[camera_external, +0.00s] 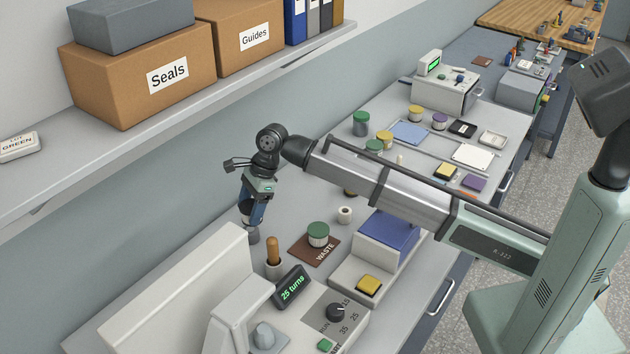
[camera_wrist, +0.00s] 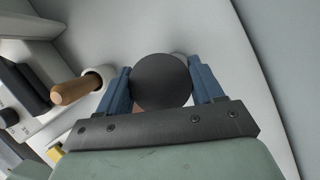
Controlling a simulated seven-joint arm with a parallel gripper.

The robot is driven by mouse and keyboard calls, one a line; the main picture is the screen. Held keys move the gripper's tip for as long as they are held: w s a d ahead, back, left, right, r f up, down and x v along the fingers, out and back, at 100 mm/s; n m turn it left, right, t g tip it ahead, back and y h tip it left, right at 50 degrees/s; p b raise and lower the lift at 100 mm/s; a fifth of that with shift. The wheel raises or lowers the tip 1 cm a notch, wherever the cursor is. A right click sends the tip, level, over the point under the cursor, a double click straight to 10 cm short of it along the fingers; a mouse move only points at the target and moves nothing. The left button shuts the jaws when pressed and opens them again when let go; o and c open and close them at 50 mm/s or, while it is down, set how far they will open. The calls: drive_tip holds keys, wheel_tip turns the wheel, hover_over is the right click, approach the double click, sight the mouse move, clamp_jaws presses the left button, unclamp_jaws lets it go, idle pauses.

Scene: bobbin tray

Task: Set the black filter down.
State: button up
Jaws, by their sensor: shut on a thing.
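The black filter (camera_wrist: 162,80) shows as a round, dark disc between my blue fingers in the wrist view. My gripper (camera_wrist: 160,90) is shut on it, with one finger on each side. I cannot tell whether the filter touches the bench top.
A wooden-handled tool (camera_external: 273,250) stands in a white cup close to the right. A brown WASTE mat (camera_external: 303,247) bears a green-lidded jar (camera_external: 318,233). A white roll (camera_external: 345,214) stands beyond. The white machine (camera_external: 180,300) is in front; the wall is behind.

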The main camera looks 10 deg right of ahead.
drive_tip(key=s+a+n+g, duration=0.1)
drive_tip(key=s+a+n, duration=0.3)
drive_tip(key=s+a, duration=1)
drive_tip(key=shift+w+a+f+n+g+h, duration=0.15)
drive_tip(key=shift+w+a+f+n+h, duration=0.15)
drive_tip(key=shift+f, duration=1.2)
drive_tip(key=shift+w+a+f+n+g+h, duration=0.15)
drive_tip(key=shift+w+f+n+g, duration=0.15)
drive_tip(key=shift+f, duration=1.25)
drive_tip(key=shift+w+a+f+n+g+h, duration=0.1)
drive_tip(key=shift+w+f+n+h, duration=0.25)
drive_tip(key=shift+f, duration=1.15)
drive_tip(key=shift+s+f, duration=0.1)
drive_tip(key=o, duration=1.1)
drive_tip(key=shift+c, duration=0.2)
drive_tip(key=v, duration=1.2)
